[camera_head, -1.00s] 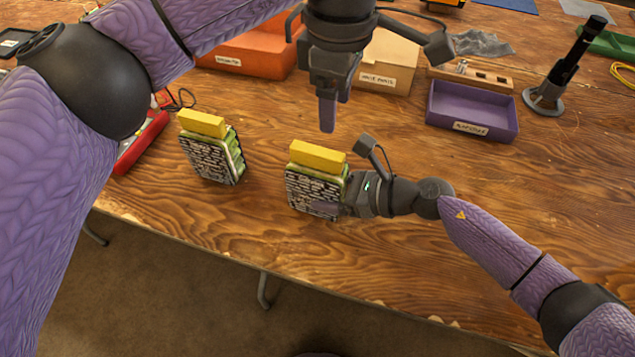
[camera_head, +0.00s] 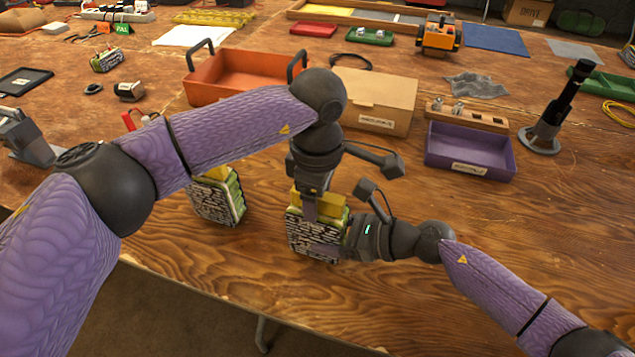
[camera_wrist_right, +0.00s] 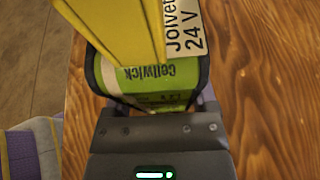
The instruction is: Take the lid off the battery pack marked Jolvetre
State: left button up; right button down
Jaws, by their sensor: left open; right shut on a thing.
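The battery pack (camera_head: 301,238) with a dark patterned face and green sides stands at the table's front. Its label, partly cut off in the right wrist view (camera_wrist_right: 185,32), reads "Jolve…" and "24 V". The yellow lid (camera_head: 332,207) sits on top of it and also shows in the right wrist view (camera_wrist_right: 112,28). My right gripper (camera_head: 325,250) is shut on the pack's body from the right. My left gripper (camera_head: 309,211) is open and points down at the lid, one finger in front of it; its other finger is hidden, and I cannot tell whether it touches.
A second similar pack (camera_head: 217,203) stands to the left, partly behind my left arm. Behind are an orange tray (camera_head: 240,75), a cardboard box (camera_head: 380,98) and a purple tray (camera_head: 470,150). A black post on a stand (camera_head: 556,115) is at the right.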

pick_arm(q)
grip_shut()
jog(key=shift+r, duration=0.2)
dwell(0.8)
jog(key=shift+r, duration=1)
jog(key=shift+r, duration=0.15)
notch_tip(320, 180, up, 4)
jog(key=shift+f, duration=0.1)
pick_arm(e)
grip_release()
jog(key=shift+d, duration=0.1)
